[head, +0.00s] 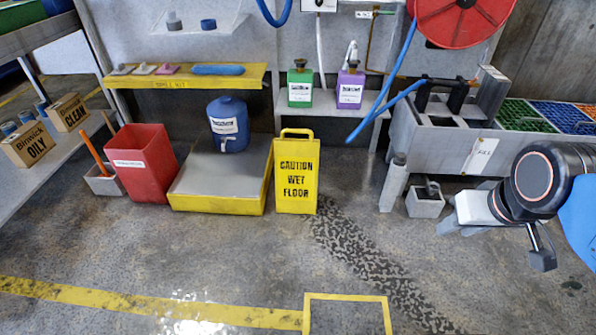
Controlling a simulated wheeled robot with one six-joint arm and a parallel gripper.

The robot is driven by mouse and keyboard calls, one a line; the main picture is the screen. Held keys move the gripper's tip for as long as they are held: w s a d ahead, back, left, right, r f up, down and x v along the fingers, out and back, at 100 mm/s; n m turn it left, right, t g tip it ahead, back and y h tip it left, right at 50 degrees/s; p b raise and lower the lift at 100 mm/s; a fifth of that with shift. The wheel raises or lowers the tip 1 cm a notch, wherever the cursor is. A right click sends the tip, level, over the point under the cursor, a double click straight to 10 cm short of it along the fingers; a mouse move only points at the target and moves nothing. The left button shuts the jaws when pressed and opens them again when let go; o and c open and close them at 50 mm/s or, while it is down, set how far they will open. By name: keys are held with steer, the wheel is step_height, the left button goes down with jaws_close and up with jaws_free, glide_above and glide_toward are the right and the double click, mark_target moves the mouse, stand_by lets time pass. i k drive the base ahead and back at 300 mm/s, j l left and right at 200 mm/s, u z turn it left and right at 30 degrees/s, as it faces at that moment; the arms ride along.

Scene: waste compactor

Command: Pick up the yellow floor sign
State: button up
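The yellow floor sign (297,175) stands upright on the concrete floor near the middle of the head view. It reads "CAUTION WET FLOOR" and has a handle slot at its top. It stands beside the right end of a low yellow-edged platform; I cannot tell whether they touch. My gripper (453,228) is at the right, well apart from the sign, and points to the left. Its grey fingers look spread with nothing between them. The dark wrist of my arm hides part of it.
A red bin (141,165) and the platform (222,203) with a blue jug (228,124) stand left of the sign. A grey sink bench (455,145) and a small grey box (425,203) are to its right. The floor in front is clear, with yellow lines.

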mark_target(296, 161)
steer(key=i+u, duration=0.4)
steer(key=i+l+u, duration=0.2)
steer(key=i+u, duration=0.15)
steer(key=i, duration=0.25)
steer(key=i+l+u, duration=0.4)
steer(key=i+j, duration=0.05)
steer(key=j, duration=0.05)
